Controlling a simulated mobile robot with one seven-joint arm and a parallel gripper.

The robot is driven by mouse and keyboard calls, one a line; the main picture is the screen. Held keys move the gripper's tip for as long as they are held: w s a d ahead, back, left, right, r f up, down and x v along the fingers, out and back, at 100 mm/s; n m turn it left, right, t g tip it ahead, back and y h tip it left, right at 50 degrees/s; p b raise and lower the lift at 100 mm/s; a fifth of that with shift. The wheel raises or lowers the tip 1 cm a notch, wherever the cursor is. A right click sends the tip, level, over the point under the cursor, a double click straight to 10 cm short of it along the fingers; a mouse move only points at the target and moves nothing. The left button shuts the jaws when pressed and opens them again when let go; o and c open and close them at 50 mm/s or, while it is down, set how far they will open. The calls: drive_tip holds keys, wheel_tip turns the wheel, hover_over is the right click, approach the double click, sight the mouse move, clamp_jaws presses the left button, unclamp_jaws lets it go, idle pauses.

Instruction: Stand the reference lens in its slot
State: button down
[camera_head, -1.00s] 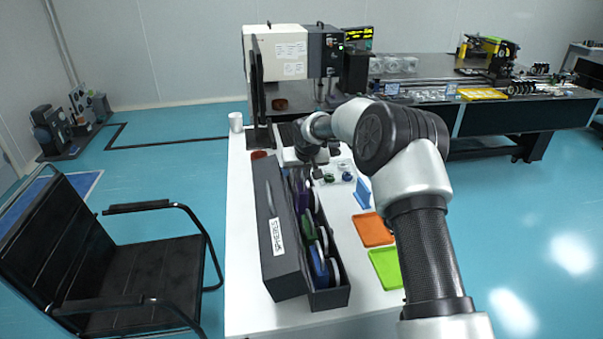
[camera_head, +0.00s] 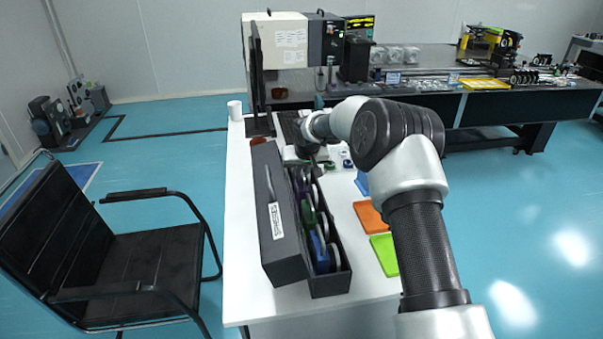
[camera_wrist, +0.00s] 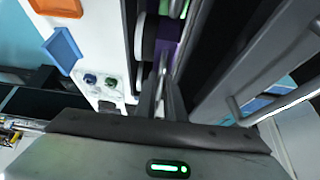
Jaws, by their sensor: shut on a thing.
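The long black lens box (camera_head: 271,253) stands on the white table, its lid open to the left with a label reading like "SPHERES". Coloured holders and pale discs stand upright in a row inside it, including a green one (camera_head: 309,216) and a blue one (camera_head: 319,252). My gripper (camera_wrist: 164,88) is at the far end of this row, largely hidden by my arm in the head view. In the wrist view its fingers are shut on a thin edge-on piece, presumably the reference lens, mostly hidden between them. A purple holder (camera_wrist: 168,32) and a white disc (camera_wrist: 149,40) are close to the fingertips.
Orange (camera_head: 371,218) and green (camera_head: 384,254) trays lie right of the box. Small green and blue parts (camera_head: 347,163) sit beyond them. A dark upright panel (camera_head: 259,80) and a white cup (camera_head: 235,110) stand at the table's far end. A black chair (camera_head: 150,255) is left.

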drive_tip(key=shift+f+b, duration=0.3)
drive_tip(key=shift+b, duration=0.05)
idle(0.5)
drive_tip(key=c, duration=1)
unclamp_jaws()
drive_tip(key=shift+f, duration=0.15)
drive_tip(key=shift+r+p, duration=2.15)
drive_tip(key=shift+r, duration=2.45)
